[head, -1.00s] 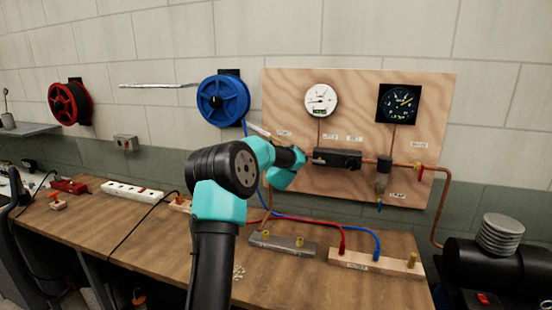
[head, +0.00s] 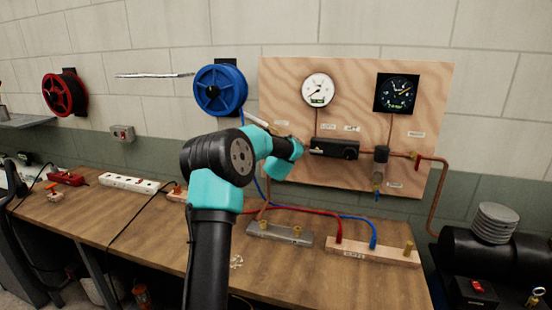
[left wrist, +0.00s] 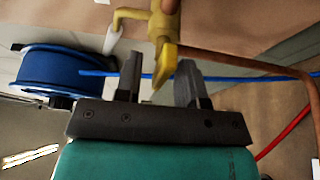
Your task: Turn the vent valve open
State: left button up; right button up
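A yellow valve (left wrist: 165,55) with a flat yellow lever shows in the left wrist view, fixed to a copper pipe. My left gripper (left wrist: 160,70) is open there, with one finger on each side of the lever's lower end. I cannot tell whether either finger touches it. In the head view my left arm hides the gripper and most of the valve area at the left edge of the plywood board (head: 430,100). My right gripper is in neither current view.
The board carries a white gauge (head: 318,90), a black gauge (head: 397,93) and a black regulator block (head: 334,148). A blue hose reel (head: 220,91) hangs left of it. Below, red and blue hoses reach a wooden block (head: 375,250). A black tank (head: 490,265) stands at right.

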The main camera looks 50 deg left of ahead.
pick_arm(q)
jog(key=v, duration=1.6)
jog(key=shift+s+d, duration=0.3)
